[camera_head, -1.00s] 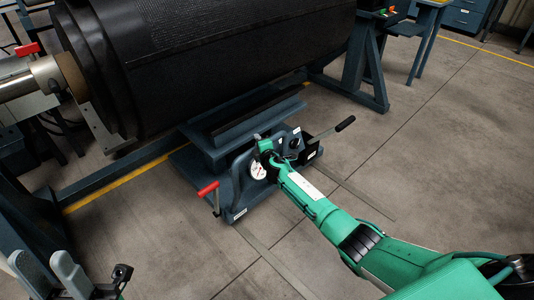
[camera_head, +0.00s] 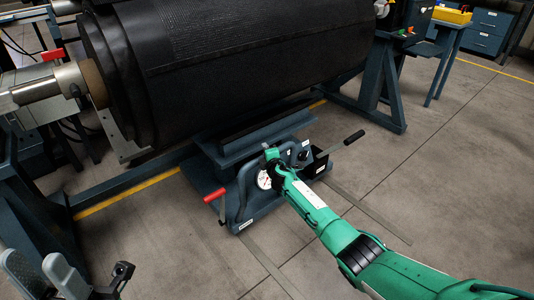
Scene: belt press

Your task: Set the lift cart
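The lift cart (camera_head: 232,151) is a blue-grey floor unit with a flat top under the big black roll (camera_head: 235,55). Its front has a round white dial (camera_head: 264,180), a red-gripped handle (camera_head: 214,195) at left and a black-gripped lever (camera_head: 353,138) sticking out at right. My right gripper (camera_head: 272,156), at the end of the green arm, is at the cart's front panel, just above the dial. The arm's wrist hides its fingers, so I cannot tell whether it touches or holds anything. My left gripper (camera_head: 36,265) is at the bottom left corner, its grey fingers apart and empty.
A blue-grey stand (camera_head: 380,85) supports the roll's right side, with a frame (camera_head: 40,200) at the left. A yellow floor line (camera_head: 125,192) runs beneath. A side table with a yellow bin (camera_head: 452,15) stands at the back right.

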